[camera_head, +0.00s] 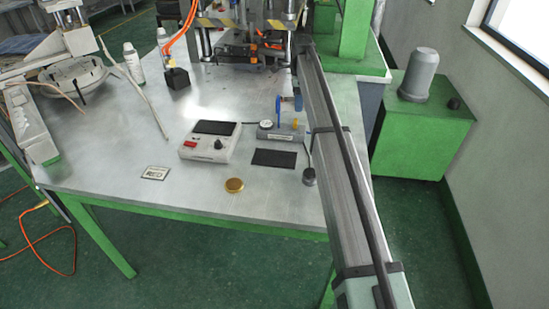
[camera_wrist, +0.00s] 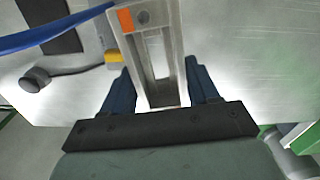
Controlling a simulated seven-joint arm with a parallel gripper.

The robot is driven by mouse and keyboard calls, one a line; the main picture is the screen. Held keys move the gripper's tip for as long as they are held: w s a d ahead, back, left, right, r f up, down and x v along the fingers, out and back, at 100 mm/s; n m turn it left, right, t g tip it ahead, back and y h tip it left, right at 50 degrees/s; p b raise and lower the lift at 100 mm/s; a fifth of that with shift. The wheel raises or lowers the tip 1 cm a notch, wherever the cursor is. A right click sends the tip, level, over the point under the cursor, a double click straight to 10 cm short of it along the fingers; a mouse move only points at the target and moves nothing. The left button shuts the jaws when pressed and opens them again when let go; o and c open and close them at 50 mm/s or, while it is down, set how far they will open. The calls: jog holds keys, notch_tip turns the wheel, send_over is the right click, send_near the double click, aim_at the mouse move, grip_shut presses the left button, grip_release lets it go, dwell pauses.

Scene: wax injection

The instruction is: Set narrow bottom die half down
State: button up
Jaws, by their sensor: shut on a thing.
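The narrow bottom die half (camera_wrist: 176,62) is a long grey metal block with a recessed channel and an orange square mark near one end. It shows in the wrist view between the dark blue fingers of my gripper (camera_wrist: 161,84), which is shut on it from both sides. The bright metal tabletop (camera_wrist: 255,55) lies behind it. I cannot tell whether the block touches the table. In the head view my arm hides most of the gripper and the block.
A small grey fixture (camera_head: 280,133) with blue and yellow parts stands on the table. Beside it are a control box (camera_head: 209,142), a black pad (camera_head: 274,158) and a gold disc (camera_head: 234,185). A press (camera_head: 245,45) stands behind. The table's front left is mostly clear.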

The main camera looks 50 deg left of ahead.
jog(key=w+d+f, duration=0.2)
jog(key=w+d, duration=0.9)
jog(key=d, duration=0.2)
notch_tip(320, 180, up, 11)
jog(key=m, duration=0.6)
send_over(286, 159)
jog(key=shift+m, duration=0.3)
notch_tip(286, 159, down, 18)
jog(key=shift+s+r, duration=0.15)
jog(key=shift+r, duration=0.05)
jog(key=shift+f, duration=0.1)
jog(key=o, duration=1.4)
notch_tip(286, 159, up, 12)
